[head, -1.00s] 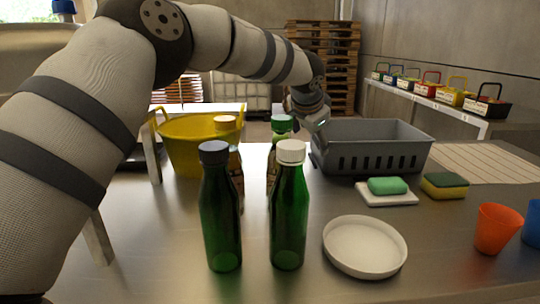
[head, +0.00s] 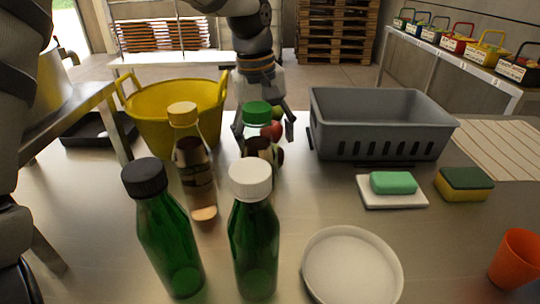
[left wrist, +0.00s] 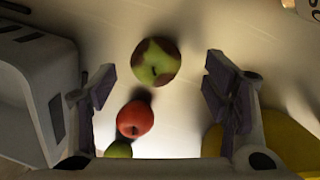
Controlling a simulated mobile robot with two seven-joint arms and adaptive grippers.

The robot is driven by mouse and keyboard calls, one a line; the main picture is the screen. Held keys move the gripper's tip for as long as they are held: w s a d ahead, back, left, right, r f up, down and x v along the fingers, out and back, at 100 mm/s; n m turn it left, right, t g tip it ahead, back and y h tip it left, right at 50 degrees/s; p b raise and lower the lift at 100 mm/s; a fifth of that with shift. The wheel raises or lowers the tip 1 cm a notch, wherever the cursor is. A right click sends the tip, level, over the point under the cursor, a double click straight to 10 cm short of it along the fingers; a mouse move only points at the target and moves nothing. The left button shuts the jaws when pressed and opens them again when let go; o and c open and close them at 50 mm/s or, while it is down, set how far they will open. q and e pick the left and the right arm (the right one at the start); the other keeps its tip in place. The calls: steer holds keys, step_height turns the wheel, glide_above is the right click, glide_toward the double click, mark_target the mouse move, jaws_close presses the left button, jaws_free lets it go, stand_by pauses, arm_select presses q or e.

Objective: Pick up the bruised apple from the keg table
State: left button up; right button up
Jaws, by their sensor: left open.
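The bruised apple (left wrist: 156,62) is green with brown patches and lies on the steel table (head: 455,235), near the open end of my left gripper in the left wrist view. In the head view it shows only partly (head: 280,156), behind the green-capped bottle (head: 257,140). My left gripper (head: 264,138) is open and empty, pointing down behind that bottle. A red apple (left wrist: 135,119) and a plain green apple (left wrist: 118,149) lie in a row beyond the bruised one, seen from my side. My right gripper is not in view.
A grey crate (head: 385,140) stands right of the gripper and a yellow tub (head: 160,137) left. Bottles with orange (head: 195,165), black (head: 165,240) and white caps (head: 253,235) stand in front. A white plate (head: 352,268), soap (head: 393,183) and sponge (head: 464,184) lie to the right.

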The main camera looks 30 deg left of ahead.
mark_target(280, 151)
arm_select(q)
steer(key=f, duration=0.2)
steer(key=w+f, duration=0.1)
steer(key=f, duration=0.1)
steer(key=shift+w+f, duration=0.1)
steer(key=c, duration=1.3)
